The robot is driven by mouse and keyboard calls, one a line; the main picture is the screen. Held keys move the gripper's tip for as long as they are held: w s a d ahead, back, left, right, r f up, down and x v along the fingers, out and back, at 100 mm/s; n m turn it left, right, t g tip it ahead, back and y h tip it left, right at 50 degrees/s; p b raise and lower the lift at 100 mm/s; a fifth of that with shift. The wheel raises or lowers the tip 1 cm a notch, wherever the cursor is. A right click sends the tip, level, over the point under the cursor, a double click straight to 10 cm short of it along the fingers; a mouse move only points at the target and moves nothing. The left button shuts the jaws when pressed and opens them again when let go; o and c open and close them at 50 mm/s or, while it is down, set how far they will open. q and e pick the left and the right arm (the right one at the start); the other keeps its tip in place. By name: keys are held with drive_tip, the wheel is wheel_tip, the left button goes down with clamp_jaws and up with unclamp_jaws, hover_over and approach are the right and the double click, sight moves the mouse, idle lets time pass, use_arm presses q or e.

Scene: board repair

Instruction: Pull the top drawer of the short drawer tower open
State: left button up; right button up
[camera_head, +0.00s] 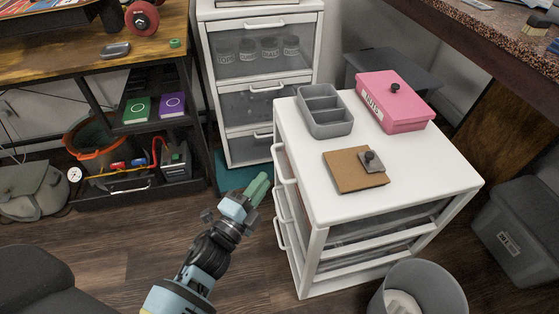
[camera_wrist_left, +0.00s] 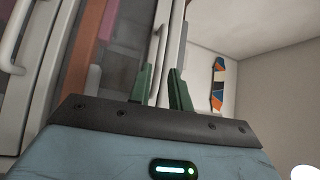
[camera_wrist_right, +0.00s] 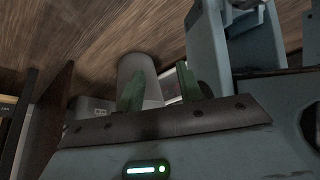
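The short drawer tower (camera_head: 420,185) is white and stands right of centre in the head view. Its drawer fronts face left, with white bar handles stacked down that side. The top drawer's handle (camera_head: 283,168) is uppermost, and that drawer looks shut. My left gripper (camera_head: 258,188) has green fingers just left of the tower, apart from the top handle. In the left wrist view, the left gripper's fingers (camera_wrist_left: 164,88) are apart with nothing visible held; a white handle (camera_wrist_left: 14,42) is at the left edge. My right gripper (camera_wrist_right: 160,88) shows only in its wrist view, open and empty.
On the tower top are a grey divided tray (camera_head: 325,128), a pink box (camera_head: 405,118) and a brown board (camera_head: 345,172). A taller drawer tower (camera_head: 210,90) stands behind. A grey bin (camera_head: 425,290) is at front right. Floor left of the short tower is clear.

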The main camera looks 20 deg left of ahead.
sight(277, 161)
use_arm(q)
drive_tip(key=b+x, duration=0.1)
drive_tip(key=x, duration=0.6)
drive_tip(key=shift+w, duration=0.4)
use_arm(e)
drive_tip(key=shift+s+f, duration=0.3)
drive_tip(key=shift+f, duration=0.45)
use_arm(q)
drive_tip(key=c, duration=0.4)
clamp_jaws()
use_arm(e)
drive_tip(key=shift+r, duration=0.1)
drive_tip(key=shift+s, duration=0.2)
